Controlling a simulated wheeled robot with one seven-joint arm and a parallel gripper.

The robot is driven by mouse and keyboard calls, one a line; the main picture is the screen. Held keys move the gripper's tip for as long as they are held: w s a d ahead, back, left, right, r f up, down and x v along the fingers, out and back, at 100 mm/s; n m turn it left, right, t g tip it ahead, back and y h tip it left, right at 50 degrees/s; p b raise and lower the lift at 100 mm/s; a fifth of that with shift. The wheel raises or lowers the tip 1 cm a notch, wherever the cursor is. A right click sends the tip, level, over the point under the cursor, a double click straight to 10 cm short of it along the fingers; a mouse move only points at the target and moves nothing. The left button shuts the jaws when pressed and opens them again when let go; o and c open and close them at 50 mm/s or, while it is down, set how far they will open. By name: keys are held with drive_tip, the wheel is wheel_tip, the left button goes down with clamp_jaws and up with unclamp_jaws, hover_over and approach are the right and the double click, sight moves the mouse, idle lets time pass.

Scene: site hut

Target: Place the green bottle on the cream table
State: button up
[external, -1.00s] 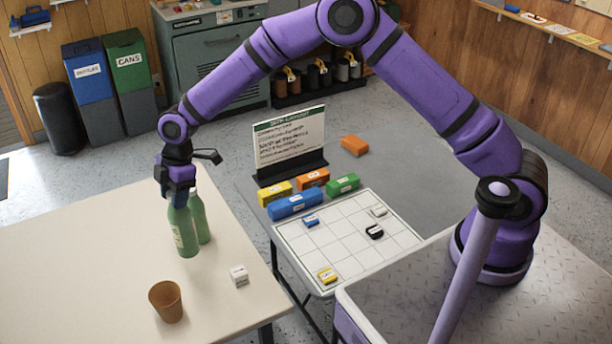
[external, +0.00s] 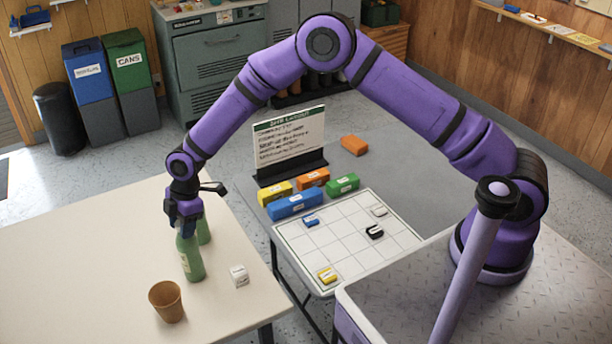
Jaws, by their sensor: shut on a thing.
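A brown cup (external: 166,302) and a small white block (external: 239,276) stand on the table in front of the bottle. The left of the table is clear. A white grid board (external: 345,245) with small blocks lies to the right, beyond a gap.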

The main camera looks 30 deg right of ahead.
drive_tip(key=o, duration=1.1)
drive_tip(key=v, duration=1.2)
drive_tip(key=shift+a, duration=0.1)
drive_tip(key=shift+r, duration=0.1)
